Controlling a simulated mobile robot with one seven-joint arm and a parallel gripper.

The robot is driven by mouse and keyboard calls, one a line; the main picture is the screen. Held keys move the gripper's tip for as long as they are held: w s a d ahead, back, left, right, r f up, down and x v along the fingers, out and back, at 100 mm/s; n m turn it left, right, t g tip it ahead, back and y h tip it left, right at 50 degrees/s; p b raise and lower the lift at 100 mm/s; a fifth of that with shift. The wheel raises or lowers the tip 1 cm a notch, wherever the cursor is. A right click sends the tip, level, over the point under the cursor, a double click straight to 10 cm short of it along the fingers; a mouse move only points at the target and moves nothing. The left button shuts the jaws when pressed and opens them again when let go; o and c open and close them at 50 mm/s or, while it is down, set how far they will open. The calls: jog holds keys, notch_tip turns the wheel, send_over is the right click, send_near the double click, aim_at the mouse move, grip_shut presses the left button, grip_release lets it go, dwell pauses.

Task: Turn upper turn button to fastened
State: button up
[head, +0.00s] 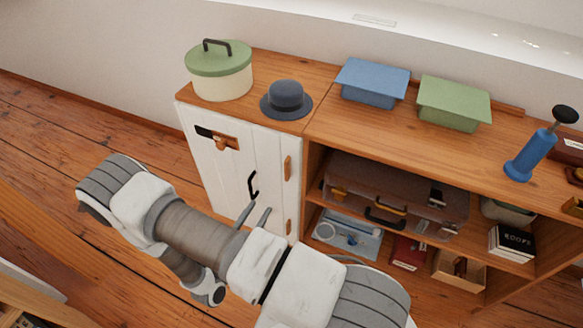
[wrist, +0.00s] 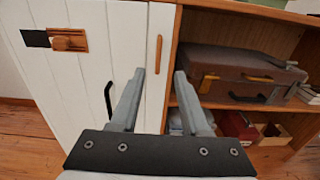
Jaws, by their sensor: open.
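The upper turn button (head: 288,167) is a small orange-brown wooden bar on the white strip at the right of the cabinet door (head: 222,175). It stands upright along that strip and does not visibly cross the door gap; it also shows in the wrist view (wrist: 158,54). A lower wooden button (head: 289,226) sits below it in the head view. My gripper (head: 260,206) is open and empty in front of the door. In the wrist view, its fingertips (wrist: 159,72) straddle the strip just below the upper button in the picture, with no visible contact.
A black door handle (head: 253,185) is beside my fingers. A wooden latch with a black plate (head: 222,142) is at the door's upper left. Right of the door, open shelves hold a brown case (wrist: 240,72). A hat (head: 286,98) and green-lidded pot (head: 220,75) stand on top.

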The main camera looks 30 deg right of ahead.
aim_at(286, 167)
jog(key=b+x, duration=0.2)
jog(key=x, duration=1.5)
jog(key=shift+w+d+f, duration=0.1)
jog(key=shift+w+f, duration=0.05)
jog(key=shift+w, duration=0.1)
grip_shut()
